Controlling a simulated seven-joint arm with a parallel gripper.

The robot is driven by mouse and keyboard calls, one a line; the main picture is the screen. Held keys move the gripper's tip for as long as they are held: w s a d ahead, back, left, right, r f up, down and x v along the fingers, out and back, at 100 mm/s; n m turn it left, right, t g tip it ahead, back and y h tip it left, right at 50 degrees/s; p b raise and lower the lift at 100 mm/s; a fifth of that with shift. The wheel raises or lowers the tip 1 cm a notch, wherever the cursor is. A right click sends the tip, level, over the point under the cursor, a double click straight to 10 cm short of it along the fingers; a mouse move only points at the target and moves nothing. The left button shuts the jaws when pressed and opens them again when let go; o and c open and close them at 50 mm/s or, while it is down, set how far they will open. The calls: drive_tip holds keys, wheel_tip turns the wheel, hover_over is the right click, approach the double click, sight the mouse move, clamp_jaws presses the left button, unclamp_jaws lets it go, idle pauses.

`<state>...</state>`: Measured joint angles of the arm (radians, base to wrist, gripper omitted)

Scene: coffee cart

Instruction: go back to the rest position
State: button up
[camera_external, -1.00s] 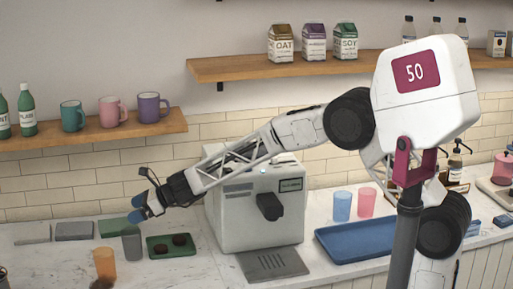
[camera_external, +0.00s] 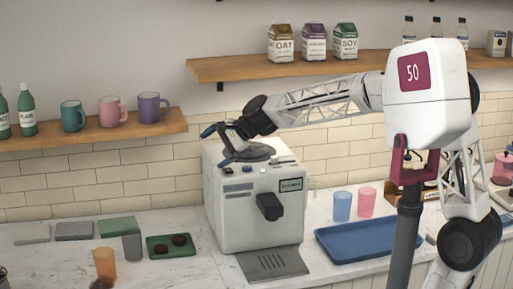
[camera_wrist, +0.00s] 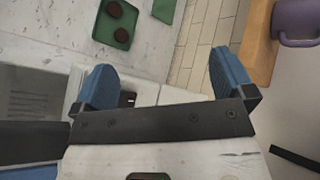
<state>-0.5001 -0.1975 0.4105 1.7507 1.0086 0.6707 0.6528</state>
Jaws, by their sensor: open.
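My gripper (camera_external: 212,130) is above the white coffee machine (camera_external: 238,212) in the external view, with blue fingertips pointing left. In the wrist view my gripper (camera_wrist: 165,85) has its two blue fingers spread apart with nothing between them. The coffee machine's dark spout (camera_external: 269,206) faces the front. Beyond the fingers, the wrist view shows the counter (camera_wrist: 60,38), the tiled wall and part of a purple mug (camera_wrist: 297,22).
A green tray (camera_external: 160,252) with dark round items lies left of the machine, near a grey cup (camera_external: 132,245) and an orange cup (camera_external: 105,263). A blue tray (camera_external: 345,255) lies to the right. Shelves with mugs (camera_external: 112,110) and cartons (camera_external: 313,42) are on the wall.

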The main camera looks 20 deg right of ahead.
drive_tip(key=s+d+f+n+h, duration=0.25)
drive_tip(key=s+d, duration=0.45)
drive_tip(key=d, duration=0.5)
drive_tip(key=s+d+f+n+h, duration=0.25)
drive_tip(key=s+d, duration=0.45)
drive_tip(key=d, duration=0.4)
drive_tip(key=s+d+f+n+h, duration=0.25)
drive_tip(key=s+d, duration=0.45)
drive_tip(key=d, duration=0.5)
drive_tip(key=s+d+f+n+h, duration=0.1)
drive_tip(key=s+d+f, duration=0.2)
drive_tip(key=s+d, duration=0.2)
drive_tip(key=s+d+f+g+h, duration=0.1)
drive_tip(key=s+d+f, duration=0.2)
drive_tip(key=s, duration=0.3)
drive_tip(key=shift+d+n+h, duration=0.35)
drive_tip(key=shift+d, duration=0.5)
